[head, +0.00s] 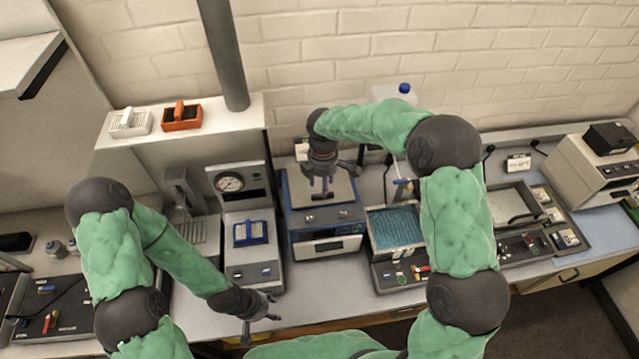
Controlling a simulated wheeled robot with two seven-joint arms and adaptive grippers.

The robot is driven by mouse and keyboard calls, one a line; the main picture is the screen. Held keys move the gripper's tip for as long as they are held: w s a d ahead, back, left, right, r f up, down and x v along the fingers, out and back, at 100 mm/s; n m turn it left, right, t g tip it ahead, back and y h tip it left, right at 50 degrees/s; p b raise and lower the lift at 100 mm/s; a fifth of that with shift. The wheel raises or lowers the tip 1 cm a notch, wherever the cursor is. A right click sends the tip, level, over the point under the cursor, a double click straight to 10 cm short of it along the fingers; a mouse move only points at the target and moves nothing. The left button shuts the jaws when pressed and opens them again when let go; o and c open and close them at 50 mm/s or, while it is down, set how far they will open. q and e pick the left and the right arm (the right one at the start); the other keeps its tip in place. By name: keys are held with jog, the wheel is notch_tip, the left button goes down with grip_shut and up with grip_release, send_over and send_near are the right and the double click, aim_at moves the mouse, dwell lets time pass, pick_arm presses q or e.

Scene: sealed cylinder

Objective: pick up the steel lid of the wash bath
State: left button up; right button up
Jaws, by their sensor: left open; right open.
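A blue-framed bench unit (324,243) stands near the middle of the bench. Its flat steel-coloured top plate (341,192) looks like a lid; I cannot tell for sure that this is the wash bath. My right gripper (322,194) points down over this plate, open, and hides part of it. I cannot tell whether the fingers touch it. My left gripper (262,315) is open and empty, low at the bench's front edge, left of the blue unit.
A gauge unit (239,265) stands just left of the blue unit. An open bath with blue-green contents (396,228) stands right of it, partly behind my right arm. Another tray unit (513,206) is further right. A white and an orange rack (181,116) sit on the raised shelf.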

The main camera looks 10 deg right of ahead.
aim_at(319, 182)
pick_arm(q)
jog(key=shift+r+p, duration=0.5)
jog(key=shift+r, duration=0.15)
pick_arm(e)
notch_tip(319, 182, down, 4)
jog(key=shift+r, duration=0.25)
jog(key=shift+f, duration=0.5)
grip_shut()
jog(key=shift+r, duration=0.1)
